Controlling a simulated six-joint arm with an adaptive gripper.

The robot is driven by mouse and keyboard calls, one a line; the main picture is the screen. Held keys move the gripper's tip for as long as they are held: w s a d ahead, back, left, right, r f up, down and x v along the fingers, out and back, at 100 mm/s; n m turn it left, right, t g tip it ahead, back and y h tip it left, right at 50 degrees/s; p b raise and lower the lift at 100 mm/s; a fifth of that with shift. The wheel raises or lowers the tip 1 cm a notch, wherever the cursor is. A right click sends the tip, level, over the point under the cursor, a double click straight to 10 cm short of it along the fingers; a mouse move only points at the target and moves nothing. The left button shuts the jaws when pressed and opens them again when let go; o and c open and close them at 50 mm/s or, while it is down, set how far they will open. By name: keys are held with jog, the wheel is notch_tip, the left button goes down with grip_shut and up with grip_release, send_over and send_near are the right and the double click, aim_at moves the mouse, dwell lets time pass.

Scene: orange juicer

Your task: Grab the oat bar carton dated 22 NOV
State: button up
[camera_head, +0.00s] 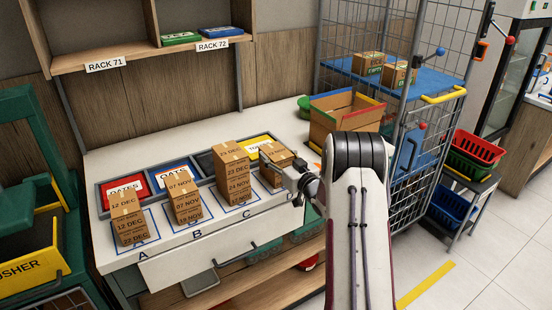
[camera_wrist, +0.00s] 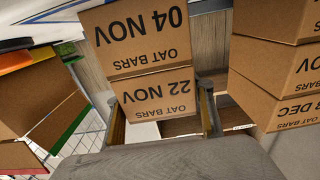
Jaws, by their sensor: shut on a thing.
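The oat bar carton dated 22 NOV (camera_wrist: 163,95) is a brown box. In the wrist view its print is upside down. My gripper (camera_wrist: 163,106) has one finger on each side of it and is shut on it. A carton dated 04 NOV (camera_wrist: 140,38) lies against it, above it in the wrist picture; I cannot tell whether there is a gap. In the head view, my gripper (camera_head: 301,182) is at the rightmost carton stack (camera_head: 276,154), partly covering it; the dates there are not readable.
Taller carton stacks stand close by at C (camera_head: 233,172), B (camera_head: 183,197) and A (camera_head: 128,218).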

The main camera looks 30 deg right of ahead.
aim_at(276, 151)
jog(key=shift+r, duration=0.2)
jog(key=shift+r, duration=4.85)
